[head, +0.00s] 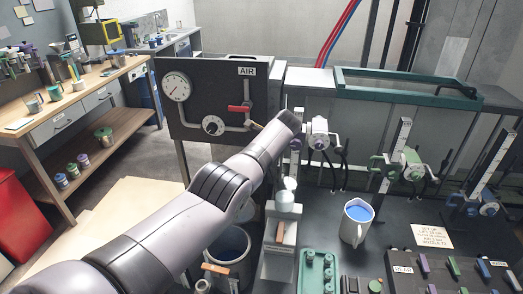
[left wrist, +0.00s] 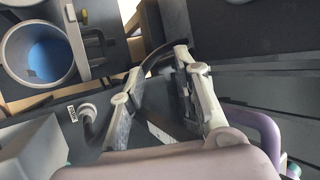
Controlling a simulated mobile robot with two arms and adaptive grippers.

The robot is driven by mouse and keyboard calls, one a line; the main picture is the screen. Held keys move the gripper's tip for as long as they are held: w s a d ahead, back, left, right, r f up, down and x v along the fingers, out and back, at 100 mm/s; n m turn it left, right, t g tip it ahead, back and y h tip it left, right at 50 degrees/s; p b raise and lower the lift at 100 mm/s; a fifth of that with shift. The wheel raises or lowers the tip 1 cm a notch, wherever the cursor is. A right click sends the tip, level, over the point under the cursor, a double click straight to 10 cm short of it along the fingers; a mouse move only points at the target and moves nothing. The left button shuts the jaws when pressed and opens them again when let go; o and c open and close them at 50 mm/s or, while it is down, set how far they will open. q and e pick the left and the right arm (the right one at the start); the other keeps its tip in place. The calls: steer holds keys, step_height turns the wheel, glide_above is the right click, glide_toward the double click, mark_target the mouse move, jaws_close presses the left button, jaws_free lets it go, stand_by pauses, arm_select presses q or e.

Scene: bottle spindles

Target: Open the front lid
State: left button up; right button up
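No part in view is clearly marked as the front lid. A green rail (head: 405,82) runs along the top of the grey housing at the back, and I cannot tell whether it belongs to a lid. My left arm crosses the head view from the lower left and ends near the leftmost spindle (head: 318,133); its gripper is hidden there. In the left wrist view my left gripper (left wrist: 160,63) has its two fingers apart, with a dark curved hose behind and near the tips. I see nothing clearly held. My right gripper is in neither view.
A black AIR panel (head: 245,90) with a gauge and red lever stands left of the spindles. A white jug (head: 356,224) with blue liquid stands on the dark bench. A bucket (head: 244,265) of blue liquid, also in the wrist view (left wrist: 77,42), sits beside my arm.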

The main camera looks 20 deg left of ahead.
arm_select(q)
steer(key=shift+r, duration=0.15)
steer(key=v, duration=1.1)
steer(key=shift+s+d+r, duration=0.15)
steer(key=shift+d+r, duration=0.05)
steer(key=shift+r, duration=0.05)
